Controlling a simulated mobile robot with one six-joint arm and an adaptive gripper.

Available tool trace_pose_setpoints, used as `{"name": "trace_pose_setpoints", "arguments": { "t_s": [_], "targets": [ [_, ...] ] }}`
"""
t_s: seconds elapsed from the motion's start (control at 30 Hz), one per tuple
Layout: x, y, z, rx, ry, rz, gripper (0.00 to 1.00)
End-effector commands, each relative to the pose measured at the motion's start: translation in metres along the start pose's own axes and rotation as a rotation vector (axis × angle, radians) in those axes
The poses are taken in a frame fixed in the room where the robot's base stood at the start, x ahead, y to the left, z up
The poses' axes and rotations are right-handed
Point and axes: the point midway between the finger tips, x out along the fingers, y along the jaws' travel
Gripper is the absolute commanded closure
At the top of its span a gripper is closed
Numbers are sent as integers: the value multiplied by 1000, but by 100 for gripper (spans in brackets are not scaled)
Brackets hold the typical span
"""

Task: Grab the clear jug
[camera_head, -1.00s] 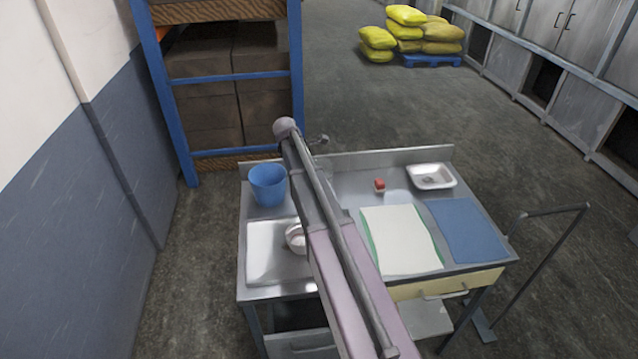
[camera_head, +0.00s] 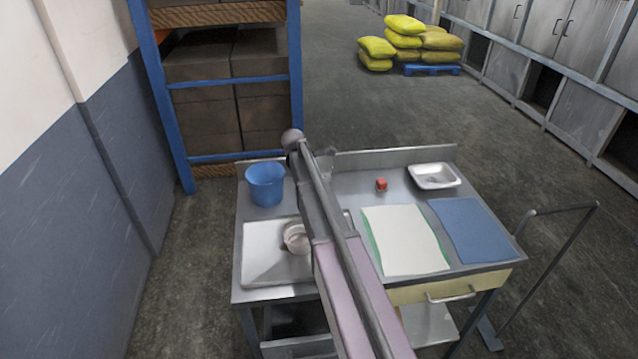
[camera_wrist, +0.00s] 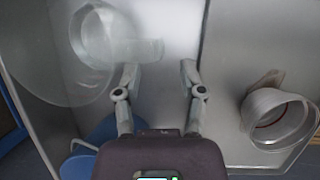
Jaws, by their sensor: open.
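In the wrist view a pale see-through round vessel (camera_wrist: 101,34), which looks like the clear jug, is at the upper left on a bright surface. Part of it reaches right, close to the tip of my left finger. I cannot tell whether they touch. My gripper (camera_wrist: 160,76) is open, its fingers spread with nothing between them. In the head view a whitish round vessel (camera_head: 294,236) stands in the sink tray (camera_head: 262,262), partly covered by my arm. My gripper is not clear there. I cannot tell for sure which vessel matches between views.
Another ribbed whitish round vessel (camera_wrist: 272,118) is right of my gripper in the wrist view.

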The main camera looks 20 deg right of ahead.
Motion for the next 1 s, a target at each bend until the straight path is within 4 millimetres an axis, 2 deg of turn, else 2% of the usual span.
{"name": "trace_pose_setpoints", "arguments": {
  "t_s": [0.47, 1.0],
  "targets": [
    [4, 0, -1, -1, 0, 0, 48],
    [45, 0, -2, -2, 0, 1, 48]
  ]
}}
